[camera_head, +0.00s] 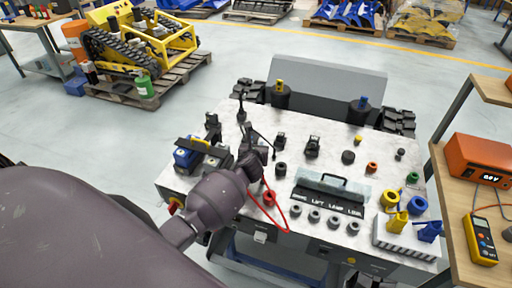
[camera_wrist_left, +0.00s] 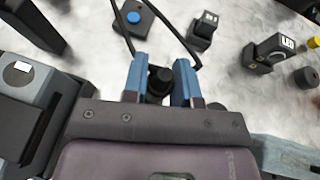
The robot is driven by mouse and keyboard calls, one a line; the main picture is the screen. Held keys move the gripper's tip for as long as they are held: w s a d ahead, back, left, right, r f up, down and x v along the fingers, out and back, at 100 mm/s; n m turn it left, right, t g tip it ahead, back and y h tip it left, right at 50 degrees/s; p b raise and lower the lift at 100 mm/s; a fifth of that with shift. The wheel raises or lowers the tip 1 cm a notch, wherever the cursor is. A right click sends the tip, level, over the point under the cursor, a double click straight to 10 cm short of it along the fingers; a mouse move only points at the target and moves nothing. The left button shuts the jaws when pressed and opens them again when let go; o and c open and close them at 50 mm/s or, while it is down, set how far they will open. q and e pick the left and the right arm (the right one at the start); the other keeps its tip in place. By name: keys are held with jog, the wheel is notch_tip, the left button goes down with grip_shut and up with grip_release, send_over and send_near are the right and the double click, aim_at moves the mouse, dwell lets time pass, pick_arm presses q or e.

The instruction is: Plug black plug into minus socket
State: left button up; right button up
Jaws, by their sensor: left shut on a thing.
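My left gripper (camera_wrist_left: 158,88) is shut on the black plug (camera_wrist_left: 160,80), which sits between the blue fingertips in the left wrist view. A black cable (camera_wrist_left: 124,32) loops away from the fingers. In the head view the same gripper (camera_head: 257,157) is above the left half of the light grey worktop, and the plug is largely hidden there. I cannot make out a minus marking on any socket. A black round fitting (camera_head: 281,169) stands just right of the gripper, and another (camera_head: 348,157) stands farther right. My right gripper is not in view.
Blue and grey blocks (camera_head: 188,158) stand left.

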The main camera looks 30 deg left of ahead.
pick_arm(q)
jog(key=shift+p, duration=0.4)
dwell(0.8)
jog(key=shift+p, duration=0.55)
dwell(0.5)
jog(key=shift+f+b, duration=0.6)
jog(key=shift+f, duration=0.25)
jog(key=shift+f, duration=0.2)
dwell(0.6)
dwell(0.4)
jog(key=shift+p, duration=0.45)
